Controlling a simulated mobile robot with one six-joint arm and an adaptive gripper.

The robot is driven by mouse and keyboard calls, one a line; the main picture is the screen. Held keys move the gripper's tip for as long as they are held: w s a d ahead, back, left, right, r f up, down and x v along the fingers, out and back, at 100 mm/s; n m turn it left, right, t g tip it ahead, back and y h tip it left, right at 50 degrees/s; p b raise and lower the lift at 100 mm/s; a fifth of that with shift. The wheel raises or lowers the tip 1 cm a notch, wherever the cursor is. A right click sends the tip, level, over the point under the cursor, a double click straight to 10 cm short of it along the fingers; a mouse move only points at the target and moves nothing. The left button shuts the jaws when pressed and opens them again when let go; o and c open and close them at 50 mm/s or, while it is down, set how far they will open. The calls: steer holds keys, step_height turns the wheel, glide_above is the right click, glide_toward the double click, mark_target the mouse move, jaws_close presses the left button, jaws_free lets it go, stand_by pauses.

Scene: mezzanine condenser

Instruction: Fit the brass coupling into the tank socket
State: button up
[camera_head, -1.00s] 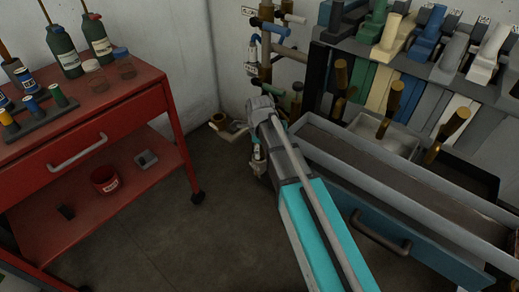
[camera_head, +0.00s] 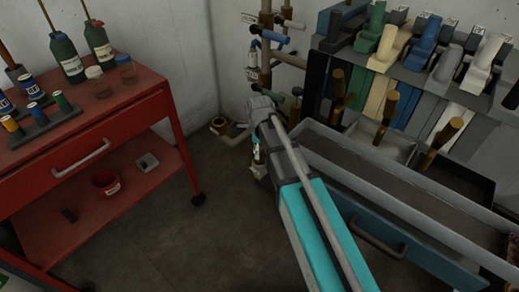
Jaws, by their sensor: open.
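My gripper (camera_head: 258,160) hangs at the far end of my arm, small and in shade, left of the blue drawer unit. It is open, and I see nothing held in it. A pale pipe elbow (camera_head: 238,136) with a brass-coloured ring (camera_head: 219,123) at its open end sits low by the wall, just left of and beyond my gripper. The ring's mouth faces up. I cannot tell whether this ring is the brass coupling or part of the tank socket. No tank shows clearly. My arm hides part of the elbow's right end.
Wall pipes (camera_head: 265,45) rise behind my arm. A blue drawer unit (camera_head: 415,240) with a grey trough and upright wooden handles fills the right. Dark floor (camera_head: 190,240) is clear between them.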

steer(key=shift+r+p, duration=4.15)
steer(key=shift+r, duration=0.35)
